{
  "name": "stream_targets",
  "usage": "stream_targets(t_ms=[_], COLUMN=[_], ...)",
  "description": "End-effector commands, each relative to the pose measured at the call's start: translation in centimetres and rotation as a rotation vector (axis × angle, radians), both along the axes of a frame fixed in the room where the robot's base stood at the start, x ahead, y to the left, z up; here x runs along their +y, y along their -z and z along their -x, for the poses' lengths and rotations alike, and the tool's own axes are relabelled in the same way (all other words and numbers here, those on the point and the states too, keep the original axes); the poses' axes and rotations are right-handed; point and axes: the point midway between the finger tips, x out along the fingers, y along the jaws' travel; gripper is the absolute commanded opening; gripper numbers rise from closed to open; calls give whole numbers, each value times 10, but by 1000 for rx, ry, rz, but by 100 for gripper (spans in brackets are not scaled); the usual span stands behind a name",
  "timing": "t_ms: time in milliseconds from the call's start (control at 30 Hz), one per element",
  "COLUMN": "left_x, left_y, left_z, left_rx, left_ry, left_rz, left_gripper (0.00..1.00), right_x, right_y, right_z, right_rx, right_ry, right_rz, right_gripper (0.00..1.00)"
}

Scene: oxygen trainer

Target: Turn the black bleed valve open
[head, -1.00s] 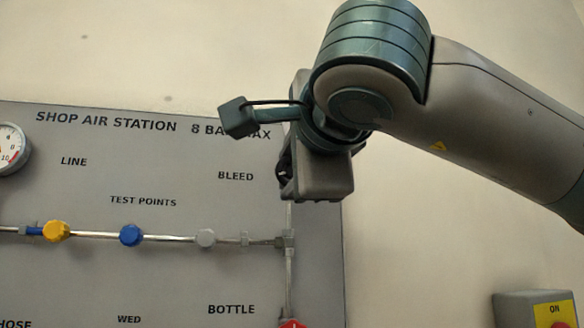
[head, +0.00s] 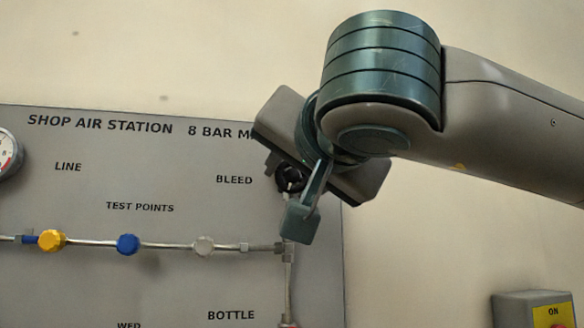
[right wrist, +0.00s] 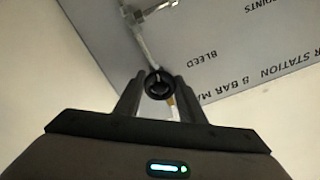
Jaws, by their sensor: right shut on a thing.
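The black bleed valve (head: 290,179) is a round black knob on the grey panel, right of the BLEED label, above the vertical pipe. My right gripper (head: 284,174) is at the valve, tilted and partly hiding it. In the right wrist view the valve (right wrist: 158,84) sits between the two fingers of my right gripper (right wrist: 158,88), which is shut on it. A pale mark shows on the knob's face there. My left gripper is not in view.
A gauge (head: 8,154) is at the left edge. A switch box (head: 515,309) stands at the lower right.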

Motion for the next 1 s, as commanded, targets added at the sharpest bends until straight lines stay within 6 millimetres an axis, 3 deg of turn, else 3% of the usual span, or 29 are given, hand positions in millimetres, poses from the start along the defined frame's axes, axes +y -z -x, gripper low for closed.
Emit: stream_targets(t_ms=[400, 1000], left_x=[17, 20], left_y=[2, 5], left_z=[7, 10], left_rx=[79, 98], left_ry=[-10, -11], left_rz=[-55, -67], left_gripper=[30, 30], right_x=[0, 0], right_y=[2, 4], right_z=[0, 0], right_rx=[-58, -67], right_ry=[-2, -2], right_rz=[271, 322], right_gripper=[14, 14])
